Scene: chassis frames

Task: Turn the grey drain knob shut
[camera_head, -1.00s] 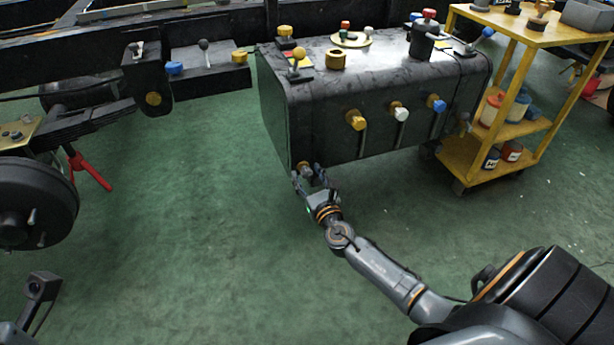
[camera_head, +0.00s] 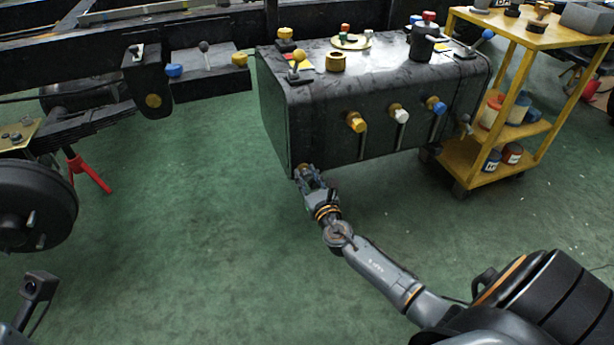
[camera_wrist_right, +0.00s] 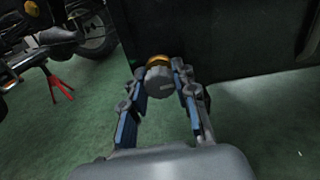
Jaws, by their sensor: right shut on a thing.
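The grey drain knob (camera_wrist_right: 158,80) sits on a brass collar low at the near left corner of the black tank (camera_head: 325,110). In the wrist view it is between the blue-padded fingers of my right gripper (camera_wrist_right: 160,92), which is shut on it. In the head view my right gripper (camera_head: 308,177) is at the tank's lower edge and mostly covers the knob. The knob's turn position is hard to read. My left gripper is not clearly in view.
Yellow (camera_head: 356,122), white (camera_head: 399,116) and blue (camera_head: 435,104) valves stick out of the tank's front. A yellow cart (camera_head: 540,40) stands to the right. A red stand (camera_head: 88,172) is at left. Green floor around my right arm is clear.

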